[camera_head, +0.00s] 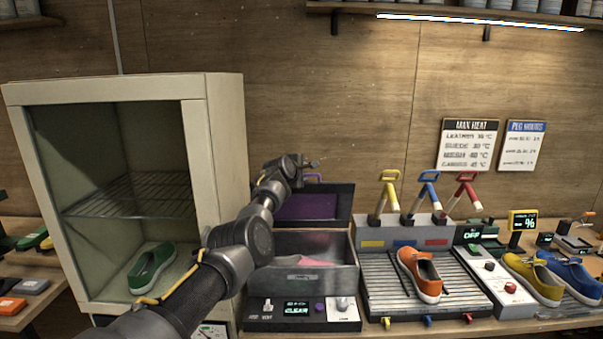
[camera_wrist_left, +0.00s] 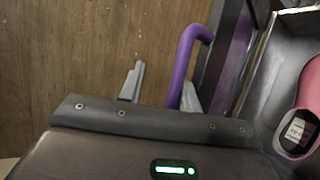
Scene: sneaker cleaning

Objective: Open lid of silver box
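The silver box (camera_head: 301,282) stands on the bench, left of centre. Its lid (camera_head: 308,207) is raised and tilted back, with the purple inner side facing me. The lid's purple handle (camera_head: 314,177) shows at its top edge and in the left wrist view (camera_wrist_left: 186,56). My left gripper (camera_head: 308,164) is at the top of the lid, beside the handle. In the left wrist view its fingers (camera_wrist_left: 160,88) are apart, with the handle between them, close to the right finger. A pink shoe (camera_wrist_left: 306,95) lies inside the box. My right gripper is out of view.
A cream cabinet (camera_head: 223,150) with a green shoe (camera_head: 151,268) stands at the left. To the right are a rack with yellow, blue and red-handled tools (camera_head: 428,188), an orange shoe (camera_head: 420,272) and yellow and blue shoes (camera_head: 533,277). A control panel (camera_head: 325,312) fronts the box.

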